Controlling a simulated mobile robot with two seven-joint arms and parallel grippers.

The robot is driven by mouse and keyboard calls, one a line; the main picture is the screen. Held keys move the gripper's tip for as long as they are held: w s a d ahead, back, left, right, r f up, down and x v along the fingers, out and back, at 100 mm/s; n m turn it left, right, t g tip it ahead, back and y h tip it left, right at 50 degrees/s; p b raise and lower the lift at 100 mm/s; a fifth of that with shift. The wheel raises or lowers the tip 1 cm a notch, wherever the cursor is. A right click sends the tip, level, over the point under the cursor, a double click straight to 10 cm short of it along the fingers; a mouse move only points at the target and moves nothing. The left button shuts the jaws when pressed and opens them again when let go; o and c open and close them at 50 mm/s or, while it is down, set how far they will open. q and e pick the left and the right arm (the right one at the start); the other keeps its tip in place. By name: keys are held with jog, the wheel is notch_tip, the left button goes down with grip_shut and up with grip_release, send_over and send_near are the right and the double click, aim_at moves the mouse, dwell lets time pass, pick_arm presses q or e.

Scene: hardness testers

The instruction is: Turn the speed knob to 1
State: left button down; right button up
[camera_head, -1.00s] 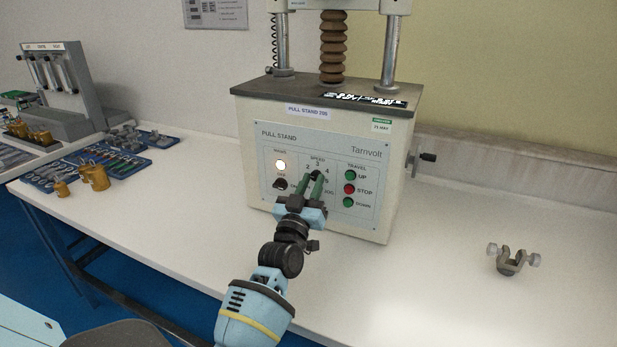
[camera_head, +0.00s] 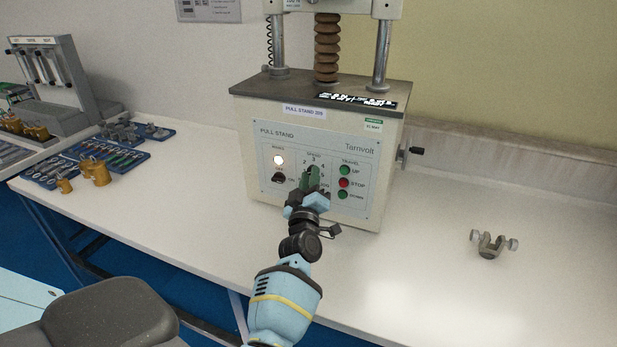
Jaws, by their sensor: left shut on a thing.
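The pull stand (camera_head: 258,205) stands on the white bench, its front panel (camera_head: 268,138) facing me. The speed dial's numbers show in an arc at the panel's middle, with 2, 3 and 4 around the top. My right gripper is not in view.
Left of the dial are a lit lamp (camera_head: 278,160) and a black switch (camera_head: 279,178). Right of it are travel buttons, including the red stop button (camera_head: 344,183). A small metal clamp (camera_head: 491,243) lies on the bench at right. Tool trays (camera_head: 122,156) and brass weights (camera_head: 95,170) are at left.

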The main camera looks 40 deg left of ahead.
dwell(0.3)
pick_arm(q)
jog(key=c, duration=1.2)
grip_release()
